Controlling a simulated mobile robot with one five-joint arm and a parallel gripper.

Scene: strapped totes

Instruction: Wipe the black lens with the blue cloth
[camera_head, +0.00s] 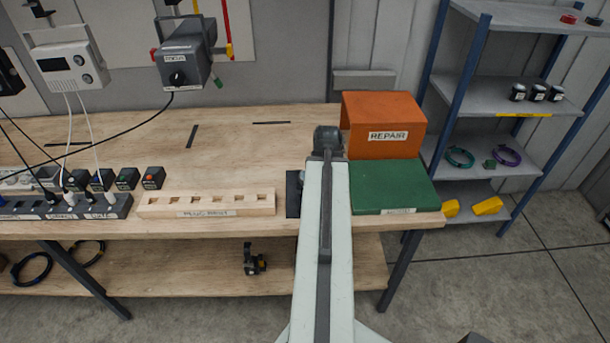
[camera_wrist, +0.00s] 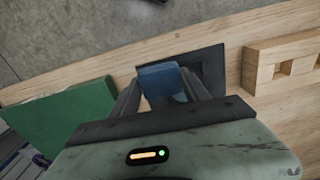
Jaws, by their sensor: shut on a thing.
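In the wrist view my gripper (camera_wrist: 160,98) is shut on a small blue block-like piece, the blue cloth (camera_wrist: 160,78), held between the two dark fingers. It is over or beside a flat dark square mat (camera_wrist: 212,60) on the bench; whether it touches is unclear. In the head view my arm's dark end (camera_head: 328,142) reaches over the bench, and the cloth is hidden there. The dark mat also shows in the head view (camera_head: 292,203), partly behind my arm. I cannot make out the black lens for certain in either view.
A green block (camera_head: 388,186) and an orange box marked REPAIR (camera_head: 383,112) stand right of my arm. A slotted wooden block (camera_head: 206,204) and a power strip (camera_head: 62,208) lie left. A grey focus box (camera_head: 183,65) hangs above. The bench's back middle is clear.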

